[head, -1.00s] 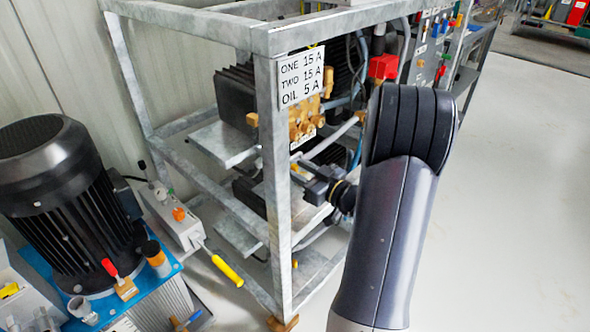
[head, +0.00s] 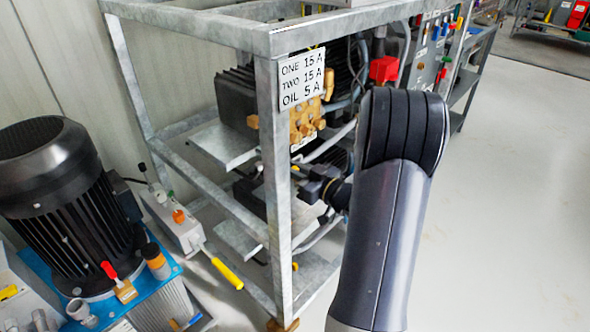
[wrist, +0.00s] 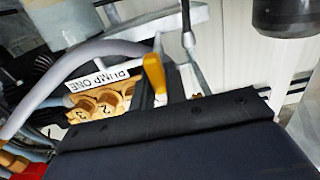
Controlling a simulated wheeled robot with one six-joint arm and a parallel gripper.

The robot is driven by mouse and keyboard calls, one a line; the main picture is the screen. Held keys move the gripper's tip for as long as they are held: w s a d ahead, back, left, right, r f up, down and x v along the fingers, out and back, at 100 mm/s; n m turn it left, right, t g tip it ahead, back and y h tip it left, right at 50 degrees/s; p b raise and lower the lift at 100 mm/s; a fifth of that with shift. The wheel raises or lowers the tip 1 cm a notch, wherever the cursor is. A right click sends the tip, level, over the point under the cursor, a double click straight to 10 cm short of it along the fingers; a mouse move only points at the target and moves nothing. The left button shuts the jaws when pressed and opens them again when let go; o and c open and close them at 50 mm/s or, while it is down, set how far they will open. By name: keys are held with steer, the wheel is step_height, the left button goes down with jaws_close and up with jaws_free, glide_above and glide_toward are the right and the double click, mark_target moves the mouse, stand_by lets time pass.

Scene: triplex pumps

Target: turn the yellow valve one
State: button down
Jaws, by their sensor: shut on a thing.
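The yellow valve handle (wrist: 154,72) stands near the middle of the wrist view, beside the "PUMP ONE" label (wrist: 99,79). Its pale lower end reaches down to the dark edge of my gripper, whose fingertips are hidden there. The brass pump head (wrist: 104,106), with caps numbered 2 and 3, lies just left of the handle in the wrist view.
The galvanized frame post (head: 273,190) stands close to my gripper. A sign (head: 302,79) hangs on its upper part. A grey hose (wrist: 80,62) curves past the pump. A big black motor (head: 62,200) stands at left. The floor (head: 500,200) at right is clear.

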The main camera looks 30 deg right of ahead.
steer(key=shift+f+n+b, duration=0.1)
steer(key=shift+n+b, duration=0.3)
steer(key=n+b, duration=0.2)
steer(key=shift+s+a+f+n, duration=0.1)
steer(key=shift+a+f+n, duration=0.05)
steer(key=shift+n, duration=0.25)
steer(key=shift+a+n+b, duration=0.2)
steer(key=shift+n+b, duration=1.75)
steer(key=shift+n, duration=0.15)
steer(key=c, duration=1.4)
jaws_free()
steer(key=shift+c, duration=0.2)
steer(key=p+v, duration=0.3)
steer(key=v, duration=0.8)
